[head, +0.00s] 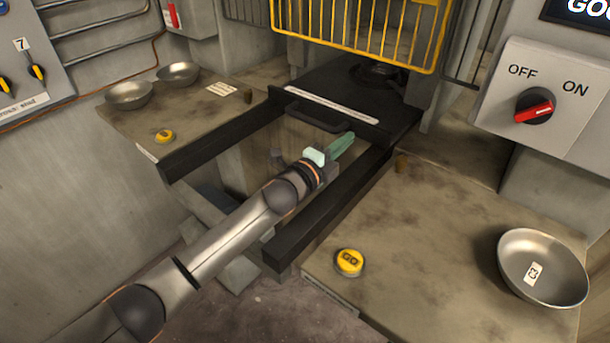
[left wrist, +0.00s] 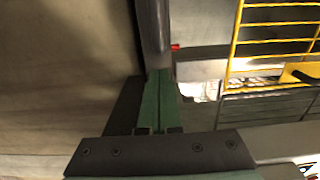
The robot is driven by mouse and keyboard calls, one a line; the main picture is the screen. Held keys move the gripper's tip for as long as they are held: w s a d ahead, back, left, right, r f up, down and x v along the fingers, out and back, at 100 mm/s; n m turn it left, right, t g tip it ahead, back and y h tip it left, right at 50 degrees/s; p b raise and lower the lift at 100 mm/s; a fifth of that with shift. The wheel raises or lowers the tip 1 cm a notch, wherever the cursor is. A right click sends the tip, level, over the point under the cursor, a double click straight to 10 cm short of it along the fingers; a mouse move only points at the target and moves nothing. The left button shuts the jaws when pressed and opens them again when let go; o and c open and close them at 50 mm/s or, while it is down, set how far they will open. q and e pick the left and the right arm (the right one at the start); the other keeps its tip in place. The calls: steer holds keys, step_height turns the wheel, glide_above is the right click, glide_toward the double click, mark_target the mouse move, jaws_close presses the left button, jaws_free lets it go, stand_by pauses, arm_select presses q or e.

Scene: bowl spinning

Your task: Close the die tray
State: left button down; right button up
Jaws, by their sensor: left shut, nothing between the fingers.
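The die tray (head: 395,108) is a flat black plate at the inner end of two black rails, partly under the yellow guard. A dark handle (head: 318,121) stands out from its front edge, below a pale label strip. My left gripper (head: 347,139) has green fingers, shut and empty, at the tray's front edge near the right end of the handle. I cannot tell whether they touch it. In the left wrist view the shut fingers (left wrist: 160,85) point at a dark bar (left wrist: 154,35). My right gripper is not in view.
The left rail (head: 225,143) and right rail (head: 325,212) border an open gap. The yellow guard (head: 350,50) is above the tray. Metal bowls stand on the left bench (head: 195,115) and right bench (head: 430,235).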

arm_select(q)
steer(key=p+v, duration=0.1)
steer(key=v, duration=1)
steer(key=shift+f, duration=0.15)
